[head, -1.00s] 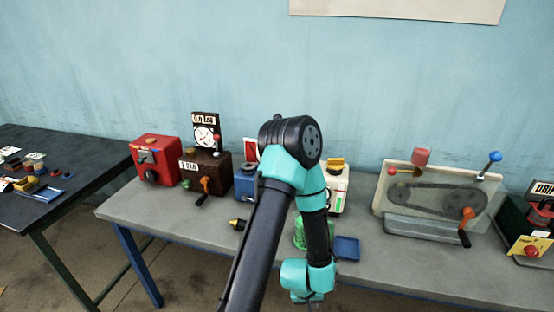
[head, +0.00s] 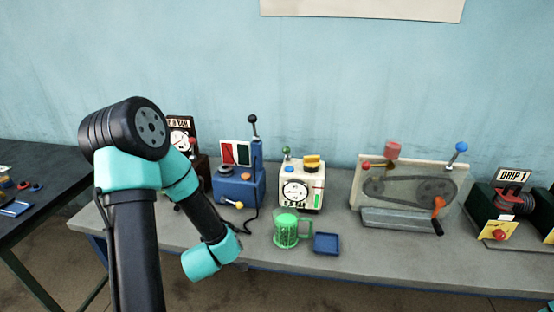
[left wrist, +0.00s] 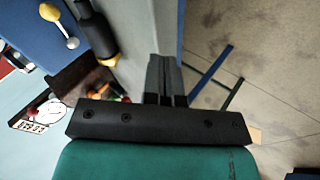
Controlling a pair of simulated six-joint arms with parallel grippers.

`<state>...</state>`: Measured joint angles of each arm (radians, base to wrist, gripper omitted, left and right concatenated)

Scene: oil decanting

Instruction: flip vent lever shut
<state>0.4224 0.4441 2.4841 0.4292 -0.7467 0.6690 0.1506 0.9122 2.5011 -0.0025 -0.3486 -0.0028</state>
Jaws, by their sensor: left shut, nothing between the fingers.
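A blue box (head: 239,188) stands on the grey bench. It has a small yellow-tipped lever (head: 232,203) low on its front and a tall black-knobbed lever (head: 254,140) at its right. I cannot tell for certain which is the vent lever. The left wrist view shows part of the blue box (left wrist: 28,38) and the yellow-knobbed lever (left wrist: 62,24) at upper left. My left gripper (left wrist: 165,78) is shut and empty, apart from the lever. In the head view my left arm covers the bench left of the box, and its fingers are hidden.
A black tool with a yellow tip (left wrist: 97,35) lies near my left fingers. Right of the blue box stand a white gauge box (head: 302,188), a green mug (head: 286,232) and a blue tray (head: 326,243). A belt-drive panel (head: 365,190) stands farther right.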

